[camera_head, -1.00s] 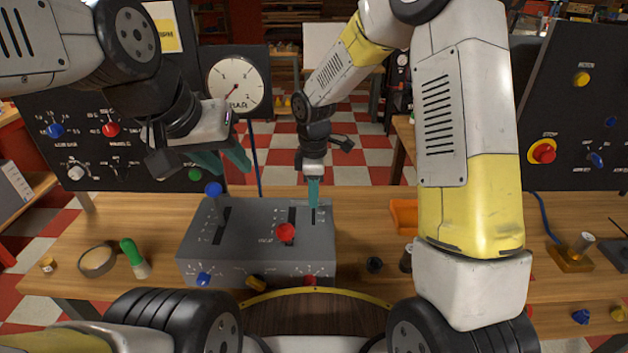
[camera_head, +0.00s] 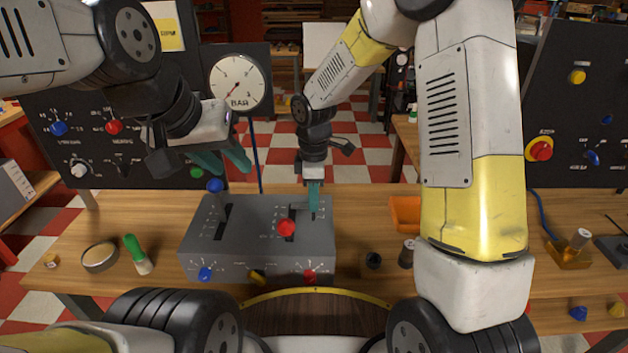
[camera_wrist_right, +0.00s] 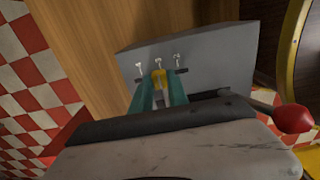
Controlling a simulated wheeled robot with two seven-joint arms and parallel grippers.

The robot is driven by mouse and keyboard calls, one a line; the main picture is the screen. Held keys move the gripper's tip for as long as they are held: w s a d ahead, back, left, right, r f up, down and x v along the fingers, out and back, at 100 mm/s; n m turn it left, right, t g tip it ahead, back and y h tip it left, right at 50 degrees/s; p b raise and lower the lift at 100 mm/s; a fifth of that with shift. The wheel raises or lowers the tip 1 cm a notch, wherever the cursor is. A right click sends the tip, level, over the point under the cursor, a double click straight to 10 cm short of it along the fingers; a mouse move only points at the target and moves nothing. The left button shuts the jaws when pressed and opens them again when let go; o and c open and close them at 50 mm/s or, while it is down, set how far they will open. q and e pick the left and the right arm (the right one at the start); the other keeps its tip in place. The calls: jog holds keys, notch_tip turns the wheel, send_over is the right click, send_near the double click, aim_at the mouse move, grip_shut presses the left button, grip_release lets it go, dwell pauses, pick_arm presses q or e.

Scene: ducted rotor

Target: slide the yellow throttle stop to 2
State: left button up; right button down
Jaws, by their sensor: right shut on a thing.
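The grey control box (camera_head: 258,265) stands on the bench with slots in its top. My right gripper (camera_head: 314,208) points down at the slot at the box's right rear. In the right wrist view its teal fingers (camera_wrist_right: 159,94) are shut on the yellow throttle stop (camera_wrist_right: 160,77). The stop is hidden behind the fingers in the head view. I cannot read the number beside it. My left gripper (camera_head: 224,161) hangs empty above the box's left rear, its teal fingers apart.
A red-knobbed lever (camera_head: 287,228) stands close in front of my right gripper, and a blue-knobbed lever (camera_head: 215,186) rises at the left. Blue, yellow and red knobs line the front face. A green-handled tool (camera_head: 137,254) and an orange tray (camera_head: 404,213) flank the box.

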aim_at(313, 218)
jog(key=shift+s+r, duration=0.15)
jog(key=shift+s, duration=1.6)
jog(key=c, duration=1.3)
grip_release()
jog(key=shift+s, duration=0.1)
jog(key=shift+r, duration=0.15)
notch_tip(313, 218, up, 7)
jog(key=shift+r, duration=0.15)
